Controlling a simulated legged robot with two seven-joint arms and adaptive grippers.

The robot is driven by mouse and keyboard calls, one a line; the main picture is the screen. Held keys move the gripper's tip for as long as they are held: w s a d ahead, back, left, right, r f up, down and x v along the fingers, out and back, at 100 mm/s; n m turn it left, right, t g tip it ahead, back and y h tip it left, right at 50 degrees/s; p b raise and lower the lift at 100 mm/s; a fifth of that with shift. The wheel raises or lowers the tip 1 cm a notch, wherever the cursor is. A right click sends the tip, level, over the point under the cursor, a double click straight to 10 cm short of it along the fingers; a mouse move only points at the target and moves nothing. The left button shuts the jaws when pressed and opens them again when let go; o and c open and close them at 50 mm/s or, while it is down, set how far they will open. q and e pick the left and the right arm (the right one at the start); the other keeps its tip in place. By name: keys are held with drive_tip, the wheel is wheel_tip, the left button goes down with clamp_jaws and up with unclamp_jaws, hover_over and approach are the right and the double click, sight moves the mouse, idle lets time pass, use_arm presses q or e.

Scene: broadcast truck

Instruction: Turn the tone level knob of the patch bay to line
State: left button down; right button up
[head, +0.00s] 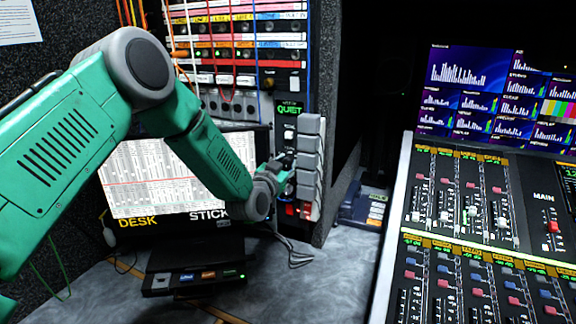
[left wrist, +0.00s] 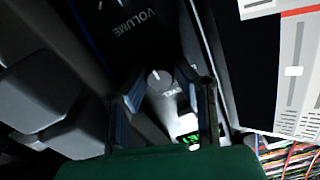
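The patch bay (head: 240,50) stands at the back, with rows of jacks and cords. A small panel at its lower right has a green display (head: 290,110) reading QUIET. My left gripper (head: 284,163) is at the panel below this display and hides part of it. In the left wrist view, a round grey knob (left wrist: 158,78) with a white pointer mark sits between the spread fingers of the left gripper (left wrist: 167,85). Whether the fingers touch it is unclear. A lit green display (left wrist: 190,138) shows there too. My right gripper is not in view.
A stack of grey blocks (head: 310,165) stands just right of the gripper. A monitor (head: 145,180) stands behind my left arm. A mixing console (head: 480,230) fills the right side. The grey desk (head: 320,285) has free room in front.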

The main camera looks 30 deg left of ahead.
use_arm(q)
drive_tip(key=shift+s+a+f+m, duration=0.1)
drive_tip(key=shift+f+m, duration=0.15)
drive_tip(key=shift+m, duration=0.15)
drive_tip(key=m, duration=0.2)
drive_tip(key=shift+d+m, duration=0.3)
drive_tip(key=m, duration=0.5)
drive_tip(key=shift+s+a+f+b, duration=0.1)
drive_tip(key=shift+a+f+b, duration=0.05)
drive_tip(key=shift+f+b, duration=0.15)
drive_tip(key=shift+m, duration=0.4)
drive_tip(key=c, duration=1.3)
unclamp_jaws()
drive_tip(key=shift+a+r, duration=0.1)
drive_tip(key=shift+r, duration=0.05)
drive_tip(key=shift+r, duration=0.1)
